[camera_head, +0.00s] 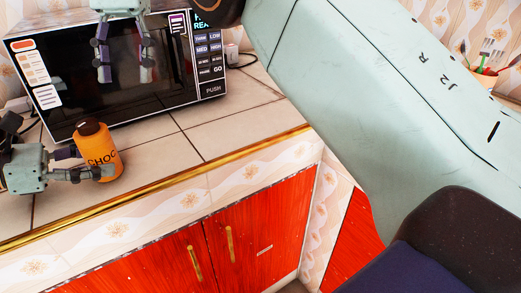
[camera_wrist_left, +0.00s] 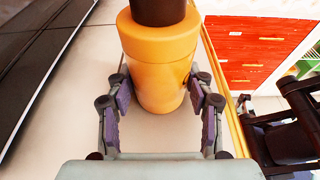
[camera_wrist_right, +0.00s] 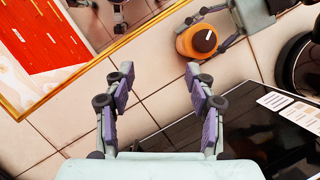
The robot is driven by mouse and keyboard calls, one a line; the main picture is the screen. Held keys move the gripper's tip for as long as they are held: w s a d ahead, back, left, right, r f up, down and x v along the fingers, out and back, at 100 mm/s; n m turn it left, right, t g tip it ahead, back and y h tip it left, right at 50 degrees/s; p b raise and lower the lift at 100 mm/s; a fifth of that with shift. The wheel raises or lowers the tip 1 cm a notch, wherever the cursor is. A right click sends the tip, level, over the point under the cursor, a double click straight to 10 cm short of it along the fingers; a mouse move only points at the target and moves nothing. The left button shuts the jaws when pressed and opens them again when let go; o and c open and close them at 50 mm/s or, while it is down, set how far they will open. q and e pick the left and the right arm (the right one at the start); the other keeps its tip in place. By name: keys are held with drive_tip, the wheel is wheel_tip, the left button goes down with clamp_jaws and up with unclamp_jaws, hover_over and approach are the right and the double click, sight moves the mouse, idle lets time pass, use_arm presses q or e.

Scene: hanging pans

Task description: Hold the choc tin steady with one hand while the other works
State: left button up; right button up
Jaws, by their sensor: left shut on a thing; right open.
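The choc tin (camera_head: 98,150) is an orange cylinder with a dark brown cap and "CHOC" lettering, upright on the tiled counter. My left gripper (camera_head: 88,172) is shut around its lower body from the left. In the left wrist view the tin (camera_wrist_left: 160,60) stands between the two fingers (camera_wrist_left: 160,110). My right gripper (camera_head: 124,78) is open and empty, pointing down in front of the microwave. In the right wrist view its fingers (camera_wrist_right: 160,108) are apart with bare tiles between them, and the tin (camera_wrist_right: 198,40) shows beyond them.
A black microwave (camera_head: 160,75) with a keypad stands behind the tin. Tiled counter (camera_head: 225,125) is free right of the tin, up to its gold front edge (camera_head: 200,172). Red cupboards (camera_head: 262,225) are below. A pot of utensils (camera_head: 486,72) is at the far right.

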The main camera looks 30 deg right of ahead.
drive_tip(key=s+d+f+n+g+h, duration=0.2)
drive_tip(key=s+d+f+n, duration=0.2)
drive_tip(key=n, duration=0.6)
drive_tip(key=s+d+f+n+g+h, duration=0.2)
drive_tip(key=s+d+n, duration=0.3)
drive_tip(key=s+n, duration=0.3)
drive_tip(key=s+d+f+n+g+h, duration=0.1)
drive_tip(key=s+d+f+n+g, duration=0.2)
drive_tip(key=n, duration=0.9)
drive_tip(key=shift+s+d+f+g+h, duration=0.35)
drive_tip(key=shift+s+d+f, duration=0.85)
drive_tip(key=shift+s, duration=0.75)
drive_tip(key=shift+a+f, duration=0.1)
drive_tip(key=shift+f, duration=0.05)
